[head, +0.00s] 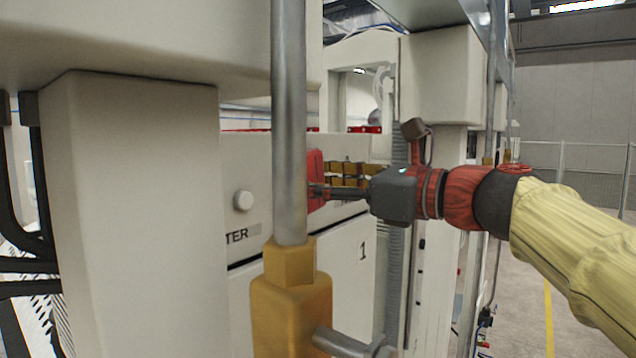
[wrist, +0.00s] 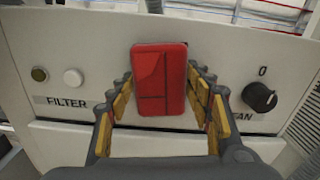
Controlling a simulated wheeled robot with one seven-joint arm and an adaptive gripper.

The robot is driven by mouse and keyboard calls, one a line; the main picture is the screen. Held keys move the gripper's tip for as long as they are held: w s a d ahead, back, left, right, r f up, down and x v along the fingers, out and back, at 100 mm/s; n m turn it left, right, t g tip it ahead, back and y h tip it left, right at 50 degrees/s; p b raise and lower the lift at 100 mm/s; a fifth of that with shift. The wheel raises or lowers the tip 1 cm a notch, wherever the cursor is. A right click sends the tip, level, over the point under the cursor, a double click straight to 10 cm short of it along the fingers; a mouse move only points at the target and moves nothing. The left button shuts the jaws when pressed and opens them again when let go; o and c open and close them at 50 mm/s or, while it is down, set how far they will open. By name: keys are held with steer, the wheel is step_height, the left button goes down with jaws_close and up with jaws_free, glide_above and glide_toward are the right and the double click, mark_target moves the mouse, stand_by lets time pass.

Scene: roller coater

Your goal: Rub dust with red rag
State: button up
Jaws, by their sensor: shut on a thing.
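The red rag (wrist: 159,80) is a folded pad between the two fingers of my gripper (wrist: 160,105). In the wrist view it is upright in front of the white control panel, between the FILTER label and the black knob. In the head view the rag (head: 315,180) shows partly behind a vertical grey pipe, close to the panel face. My gripper (head: 325,193) is shut on it. I cannot tell whether the rag touches the panel. No dust can be made out in either view.
The grey pipe (head: 289,120) with its yellow fitting (head: 290,305) stands in front of the panel (head: 250,165). A white button (wrist: 73,77) and a black knob (wrist: 259,97) stick out from the panel. A white column (head: 130,200) is at left. Open floor lies at right.

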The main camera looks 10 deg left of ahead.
steer(key=shift+w+d+p, duration=0.9)
steer(key=shift+w+d, duration=0.6)
steer(key=shift+w, duration=2)
steer(key=shift+s+a+b, duration=0.3)
steer(key=shift+s+a, duration=0.2)
steer(key=shift+s, duration=0.7)
steer(key=shift+s+a+b, duration=0.25)
steer(key=shift+s+a, duration=0.3)
steer(key=shift+s, duration=0.6)
steer(key=shift+s+a+b, duration=0.3)
steer(key=shift+s+a, duration=0.2)
steer(key=shift+s, duration=0.7)
steer(key=v, duration=0.6)
steer(key=shift+b, duration=0.35)
steer(key=shift+v, duration=1.55)
